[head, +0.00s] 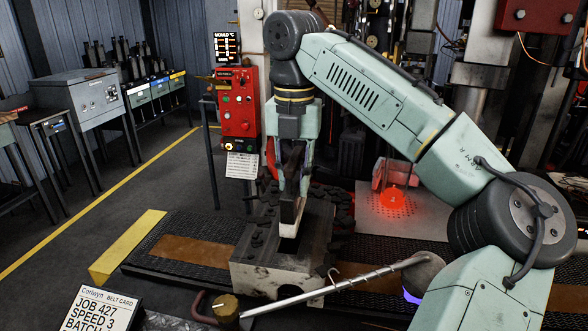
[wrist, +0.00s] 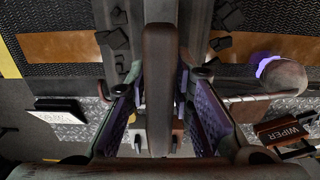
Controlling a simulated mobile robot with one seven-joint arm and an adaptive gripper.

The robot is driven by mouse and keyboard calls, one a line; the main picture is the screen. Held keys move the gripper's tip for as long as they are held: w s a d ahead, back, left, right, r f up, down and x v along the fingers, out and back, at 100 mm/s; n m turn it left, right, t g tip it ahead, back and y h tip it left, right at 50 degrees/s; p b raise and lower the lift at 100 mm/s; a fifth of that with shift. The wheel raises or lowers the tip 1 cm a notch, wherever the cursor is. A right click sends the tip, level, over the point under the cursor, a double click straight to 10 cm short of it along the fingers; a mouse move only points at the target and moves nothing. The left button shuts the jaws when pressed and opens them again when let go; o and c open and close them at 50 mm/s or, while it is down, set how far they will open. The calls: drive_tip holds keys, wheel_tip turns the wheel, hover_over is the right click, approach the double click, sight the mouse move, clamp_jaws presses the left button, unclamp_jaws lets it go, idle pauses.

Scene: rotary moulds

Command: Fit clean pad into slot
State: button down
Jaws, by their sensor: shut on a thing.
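My gripper (head: 292,190) points straight down over the grey metal block (head: 268,279) in the head view. It is shut on the pad (head: 289,214), a narrow upright piece with a pale side. In the wrist view the pad appears as a long brown-grey bar (wrist: 160,85) between the purple-faced fingers. The dark slot (head: 288,244) in the block's top lies directly below the pad. The pad's lower end is at or just above the slot; I cannot tell whether it has entered. The fingers and pad hide part of the slot in the wrist view.
Dark lumps (head: 341,222) lie around the block's top. A metal rod (head: 335,287) with a round end (head: 424,270) crosses in front. A red-glowing piece (head: 392,198) sits on a perforated plate behind. A red control box (head: 238,105) stands behind left. A wiper label (wrist: 285,131) shows at right.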

sight(293, 224)
drive_tip(key=shift+f+b, duration=0.65)
drive_tip(key=shift+f, duration=4)
drive_tip(key=shift+s+f, duration=0.35)
drive_tip(key=shift+f, duration=0.45)
drive_tip(key=c, duration=1.6)
unclamp_jaws()
drive_tip(key=shift+o, duration=1.3)
drive_tip(key=shift+w+f, duration=0.2)
drive_tip(key=shift+r, duration=0.15)
drive_tip(key=shift+r, duration=0.1)
